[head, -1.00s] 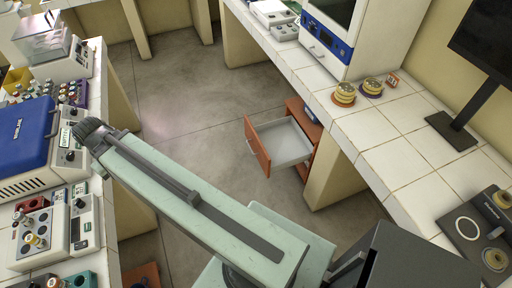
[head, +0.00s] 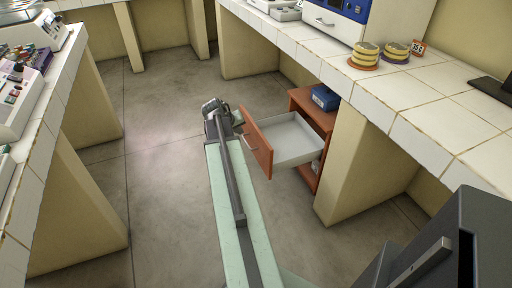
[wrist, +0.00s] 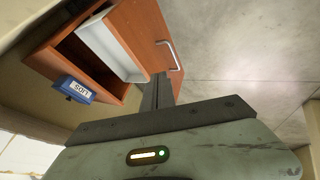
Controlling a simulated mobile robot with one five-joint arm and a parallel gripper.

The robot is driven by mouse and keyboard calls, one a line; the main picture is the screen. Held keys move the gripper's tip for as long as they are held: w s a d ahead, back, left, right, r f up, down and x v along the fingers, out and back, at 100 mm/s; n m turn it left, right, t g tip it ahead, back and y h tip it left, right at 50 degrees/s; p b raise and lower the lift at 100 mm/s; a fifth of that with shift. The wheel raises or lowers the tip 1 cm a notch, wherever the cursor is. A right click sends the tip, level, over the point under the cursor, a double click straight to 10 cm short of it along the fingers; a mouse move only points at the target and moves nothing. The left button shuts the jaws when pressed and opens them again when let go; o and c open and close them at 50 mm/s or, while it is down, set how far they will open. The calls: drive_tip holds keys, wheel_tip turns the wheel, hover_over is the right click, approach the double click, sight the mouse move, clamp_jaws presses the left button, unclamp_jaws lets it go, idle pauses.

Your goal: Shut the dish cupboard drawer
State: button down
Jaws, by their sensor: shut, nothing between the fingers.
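The dish cupboard (head: 300,103) is a low red-brown unit under the right-hand counter. Its drawer (head: 257,150) is pulled well out, with an orange-red front, a metal handle and a pale, empty-looking inside. In the wrist view, the drawer front (wrist: 150,32) and its handle show above my gripper (wrist: 158,92). The dark fingers are shut together and empty, close to the drawer front's lower edge in that picture. I cannot tell whether they touch it.
A blue box (head: 325,97) sits on top of the cupboard, and it also shows in the wrist view (wrist: 74,88). A beige counter support (head: 350,165) stands right of the cupboard. Tiled counters run along both sides. The floor (head: 165,150) between them is clear.

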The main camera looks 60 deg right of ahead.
drive_tip(key=b, duration=0.8)
approach(258, 137)
wheel_tip(258, 137, down, 3)
drive_tip(key=d, duration=0.1)
drive_tip(key=shift+d+f, duration=0.25)
drive_tip(key=shift+d, duration=0.6)
